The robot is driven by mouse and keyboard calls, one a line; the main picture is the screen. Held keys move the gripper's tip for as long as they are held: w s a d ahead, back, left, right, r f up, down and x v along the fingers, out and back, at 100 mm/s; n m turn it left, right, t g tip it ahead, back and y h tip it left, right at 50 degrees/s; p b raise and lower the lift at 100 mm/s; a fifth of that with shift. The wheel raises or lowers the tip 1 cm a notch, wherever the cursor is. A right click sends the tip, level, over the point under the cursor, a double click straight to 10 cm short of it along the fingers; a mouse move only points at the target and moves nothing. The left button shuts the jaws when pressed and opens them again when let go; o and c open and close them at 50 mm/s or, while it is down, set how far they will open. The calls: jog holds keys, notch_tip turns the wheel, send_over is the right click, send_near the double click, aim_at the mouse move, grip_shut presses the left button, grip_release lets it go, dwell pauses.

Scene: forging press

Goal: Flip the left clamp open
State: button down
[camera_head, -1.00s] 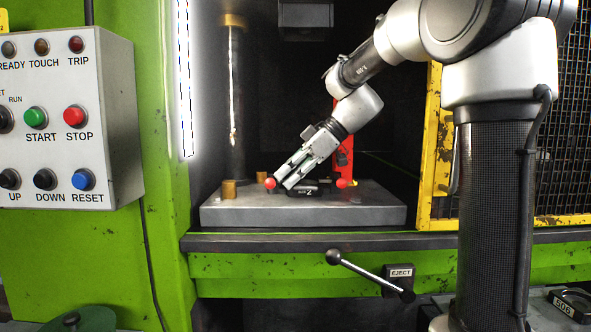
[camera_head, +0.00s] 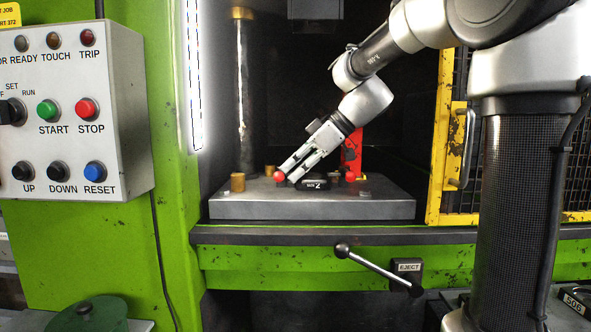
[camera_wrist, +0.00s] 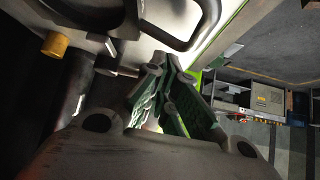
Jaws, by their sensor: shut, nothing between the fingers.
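The left clamp's red ball knob (camera_head: 279,176) shows low at the left of the die block "2" (camera_head: 312,184), on the grey bolster plate (camera_head: 312,207). The rest of that clamp is hidden behind my gripper. My gripper (camera_head: 288,175) reaches down-left, shut and empty, its fingertips right at the knob; I cannot tell whether they touch it. In the wrist view its green-padded fingers (camera_wrist: 170,88) show, but no red knob. The right clamp's red knob (camera_head: 350,176) is at the block's other side, by a red upright part (camera_head: 352,154).
Brass-coloured posts (camera_head: 238,182) stand on the plate's left, near a tall column (camera_head: 245,95). A yellow mesh guard (camera_head: 446,170) bounds the right. The eject lever (camera_head: 378,268) juts out in front below. A control box (camera_head: 75,110) is at the left.

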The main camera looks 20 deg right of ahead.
jog(key=shift+s+a+m+t+h, duration=0.1)
jog(key=shift+a+m+t+h, duration=0.2)
jog(key=shift+a+m+t, duration=0.4)
jog(key=shift+a+m, duration=0.2)
jog(key=shift+m, duration=0.3)
jog(key=shift+a+m+t+h, duration=0.7)
jog(key=shift+m+t+h, duration=0.1)
jog(key=shift+m, duration=0.3)
jog(key=shift+w+a+f, duration=0.1)
jog(key=shift+w+a, duration=0.3)
jog(key=shift+a, duration=0.35)
jog(key=shift+w+a, duration=0.4)
jog(key=shift+a, duration=0.3)
jog(key=shift+w+a, duration=0.45)
jog(key=shift+w, duration=0.15)
dwell(0.3)
